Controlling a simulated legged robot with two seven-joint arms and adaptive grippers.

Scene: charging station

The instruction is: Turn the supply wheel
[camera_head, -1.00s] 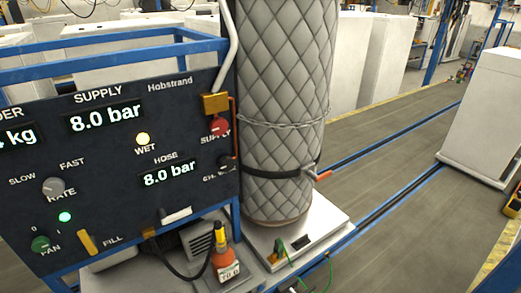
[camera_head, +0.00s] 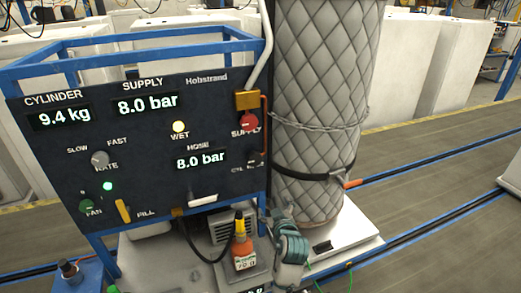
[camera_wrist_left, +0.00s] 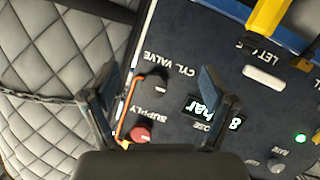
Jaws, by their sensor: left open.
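The supply wheel (camera_head: 249,121) is a red round knob under a brass block at the panel's upper right, above the SUPPLY label. My right gripper is not in view.
The dark panel (camera_head: 135,160) reads 9.4 kg and 8.0 bar twice. A grey quilted cylinder (camera_head: 322,100) with a chain and strap stands right of it on a white scale (camera_head: 350,238). An orange bottle (camera_head: 243,253) stands below the panel.

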